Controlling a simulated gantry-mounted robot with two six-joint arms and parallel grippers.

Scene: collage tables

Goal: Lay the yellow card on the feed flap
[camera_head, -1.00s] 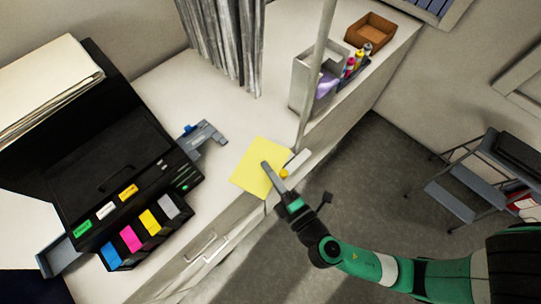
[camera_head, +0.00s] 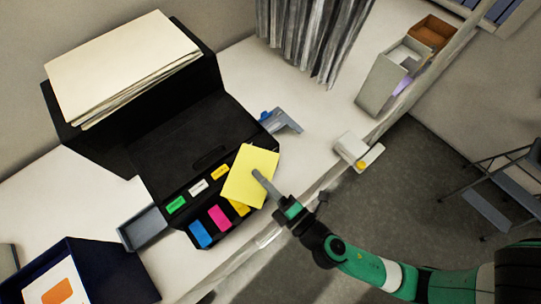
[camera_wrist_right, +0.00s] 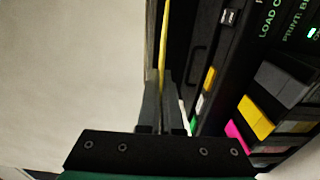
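My right gripper (camera_head: 258,176) is shut on the near right edge of the yellow card (camera_head: 250,172). The card hangs over the right front of the black printer (camera_head: 190,135), covering part of its colour cartridges. In the right wrist view the card (camera_wrist_right: 164,40) shows edge-on, as a thin yellow strip between the fingers (camera_wrist_right: 158,105). A grey flap with a blue tab (camera_head: 284,122), likely the feed flap, sticks out from the printer's right side. It is bare, and the card is apart from it. My left gripper is not in view.
A grey tray (camera_head: 143,229) sticks out at the printer's left. A paper stack (camera_head: 120,65) lies on top of the printer. Grey curtain-like strips (camera_head: 312,35) hang behind the flap. A small white block (camera_head: 352,148) sits at the table edge. White tabletop (camera_head: 325,110) is clear right of the flap.

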